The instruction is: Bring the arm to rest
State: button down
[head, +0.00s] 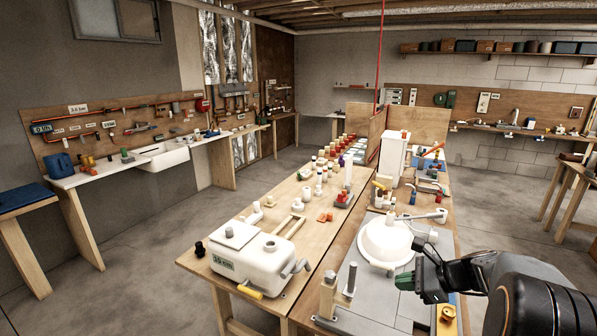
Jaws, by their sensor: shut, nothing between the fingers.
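My arm (465,277) is dark and reaches in from the lower right of the head view, bent over the right-hand part of the middle bench. My gripper (424,272) is at its left end, shut and empty, beside the round white basin (385,242). A small green piece (404,281) shows just left of the gripper; I cannot tell whether the two touch. The fingertips are small and dark, and the arm hides part of the bench behind it.
The middle bench (205,262) carries a white tank unit (257,259), a tall white box (394,155) and several small fittings. A grey post (350,279) stands left of the gripper. A wall bench with a sink (163,155) is at left. Concrete floor (135,240) lies clear between.

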jog(key=s+a+r+n+h, duration=0.1)
jog(key=s+a+n+h, duration=0.3)
jog(key=s+n, duration=0.4)
jog(key=s+a+r+n+g+h, duration=0.1)
jog(key=s+a+n+h, duration=0.4)
jog(key=n, duration=0.8)
jog(key=shift+s+a+r, duration=0.15)
jog(key=shift+s+a, duration=0.9)
jog(key=shift+s, duration=0.65)
